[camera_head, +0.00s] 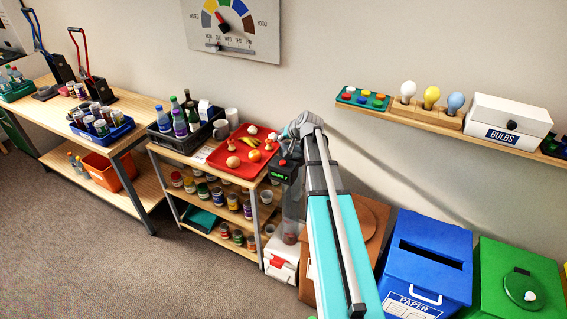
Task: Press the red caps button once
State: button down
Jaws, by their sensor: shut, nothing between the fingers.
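A small dark counter box (282,177) with a green lit display reading "CAPS" stands at the right end of the shelf cart; the character after the word is too small to read surely. A small red button (283,162) shows at the top of this box. My gripper (287,150) is shut and empty, pointing down just above the box beside the red button. My wrist and arm partly cover this area, and I cannot tell whether the fingertips touch the button. A clear tube (292,215) hangs below the box, partly behind my arm.
A red tray (222,161) with mushrooms and fruit lies left of the box, with a bottle crate (165,139) beyond. Blue paper bin (425,238) and green bin (500,262) stand right of my arm. A wall shelf (425,117) holds bulbs. Open floor lies at lower left.

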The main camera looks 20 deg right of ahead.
aim_at(281, 161)
jog(key=shift+f, duration=0.1)
dwell(0.3)
notch_tip(281, 161, down, 9)
jog(key=b, duration=0.8)
jog(key=shift+r+b, duration=0.2)
jog(key=shift+b, duration=0.2)
jog(key=shift+f, duration=0.2)
dwell(1.2)
jog(key=shift+f+b, duration=0.25)
jog(key=shift+b, duration=0.2)
jog(key=shift+f+b, duration=0.45)
dwell(0.9)
jog(key=shift+r, duration=0.15)
jog(key=shift+r+p, duration=0.8)
jog(key=shift+p, duration=0.15)
jog(key=shift+r, duration=0.1)
